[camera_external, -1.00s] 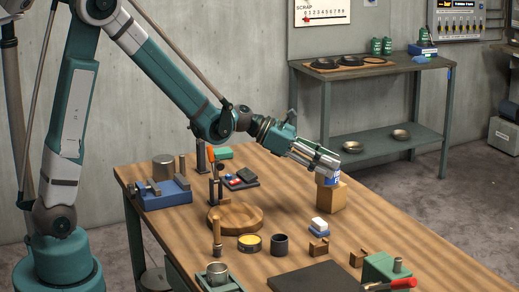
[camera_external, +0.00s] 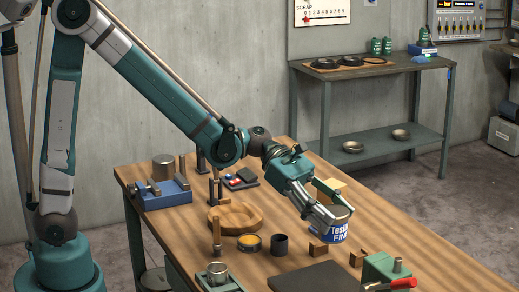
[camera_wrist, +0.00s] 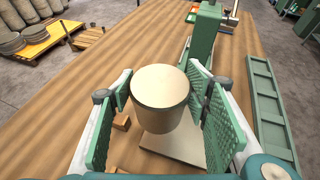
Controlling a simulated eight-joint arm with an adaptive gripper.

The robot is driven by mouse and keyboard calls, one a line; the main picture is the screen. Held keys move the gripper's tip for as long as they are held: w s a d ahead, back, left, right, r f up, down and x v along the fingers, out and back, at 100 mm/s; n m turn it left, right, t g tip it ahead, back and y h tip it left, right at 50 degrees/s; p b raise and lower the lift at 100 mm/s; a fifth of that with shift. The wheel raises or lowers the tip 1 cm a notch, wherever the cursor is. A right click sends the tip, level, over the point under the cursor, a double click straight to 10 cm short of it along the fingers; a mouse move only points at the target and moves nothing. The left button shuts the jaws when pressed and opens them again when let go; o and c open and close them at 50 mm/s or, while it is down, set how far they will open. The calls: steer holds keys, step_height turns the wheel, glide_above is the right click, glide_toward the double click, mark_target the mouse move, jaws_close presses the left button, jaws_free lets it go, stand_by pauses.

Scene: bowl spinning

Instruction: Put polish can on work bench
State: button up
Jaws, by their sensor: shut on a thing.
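The polish can (camera_external: 333,228), white and blue with a printed label, is in my gripper (camera_external: 335,211) over the middle-right of the wooden work bench (camera_external: 187,226). In the wrist view the can's round cream end (camera_wrist: 160,88) faces the camera between the two green finger pads of my gripper (camera_wrist: 160,112). My gripper is shut on the can and tilted downward. The can's base is low over the bench top; I cannot tell whether it touches.
A black cup (camera_external: 280,245), a yellow-topped tin (camera_external: 249,243), small brown brackets (camera_external: 318,252), a dark mat (camera_external: 312,277) and a green block (camera_external: 380,267) are nearby. Bare bench shows to the can's right.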

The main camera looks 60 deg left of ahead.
steer(key=s+d+m+g, duration=0.1)
steer(key=s+d+g, duration=0.1)
steer(key=s+d, duration=0.4)
steer(key=shift+s+r+m, duration=0.25)
steer(key=shift+s+m, duration=0.1)
steer(key=shift+m, duration=0.05)
steer(key=shift+h, duration=0.3)
step_height(320, 180, down, 6)
steer(key=b, duration=0.2)
steer(key=shift+f, duration=0.15)
steer(key=shift+f+b, duration=0.8)
steer(key=shift+f, duration=1.05)
steer(key=shift+f, duration=0.1)
